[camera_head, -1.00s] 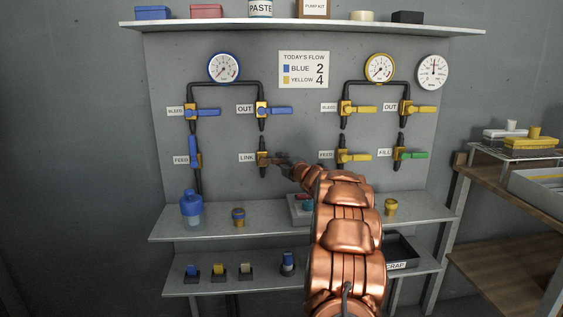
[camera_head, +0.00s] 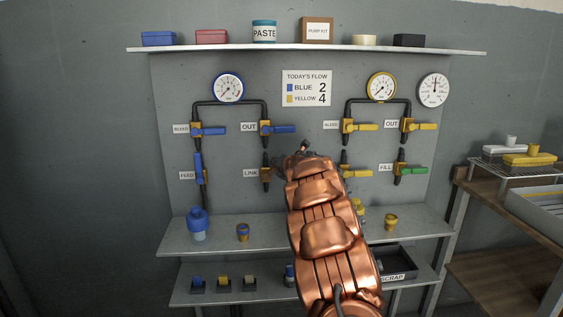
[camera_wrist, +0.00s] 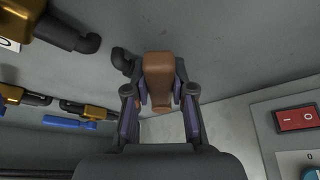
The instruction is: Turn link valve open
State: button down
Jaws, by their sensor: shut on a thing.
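The link valve (camera_head: 266,173) sits on the grey wall panel beside its LINK label (camera_head: 251,173), with a brown-gold body on a dark vertical pipe. My gripper (camera_head: 303,149) is up and to the right of the valve body, partly hidden behind my copper-coloured arm. In the wrist view my gripper (camera_wrist: 159,98) is shut on a brown handle-like piece (camera_wrist: 158,70), which lies between both fingers. I cannot tell from these views how that piece joins the valve or at what angle it stands to the pipe.
The blue OUT valve (camera_head: 267,128) is close above, and the blue FEED valve (camera_head: 199,168) is to the left. My arm partly covers a yellow valve (camera_head: 352,173) at right. Shelves (camera_head: 190,237) with small items lie below. A red switch (camera_wrist: 298,118) shows in the wrist view.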

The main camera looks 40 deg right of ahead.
jog(key=n+p, duration=0.1)
jog(key=w+a+r+n+g+h+p, duration=0.1)
jog(key=p, duration=0.1)
jog(key=a+r+n+p, duration=0.1)
jog(key=shift+w+g+p, duration=0.2)
jog(key=shift+g+p, duration=0.1)
jog(key=shift+p, duration=0.1)
jog(key=w+a+n+h+p, duration=0.1)
jog(key=n+p, duration=0.1)
jog(key=p, duration=0.1)
jog(key=shift+a+g, duration=0.1)
jog(key=shift+g, duration=0.3)
jog(key=shift+w+a+f+n+h+p, duration=0.15)
jog(key=shift+a+n+h+p, duration=0.15)
jog(key=shift+h+p, duration=0.15)
jog(key=shift+g, duration=0.3)
jog(key=shift+f, duration=0.1)
jog(key=c, duration=1)
grip_release()
jog(key=shift+o, duration=0.2)
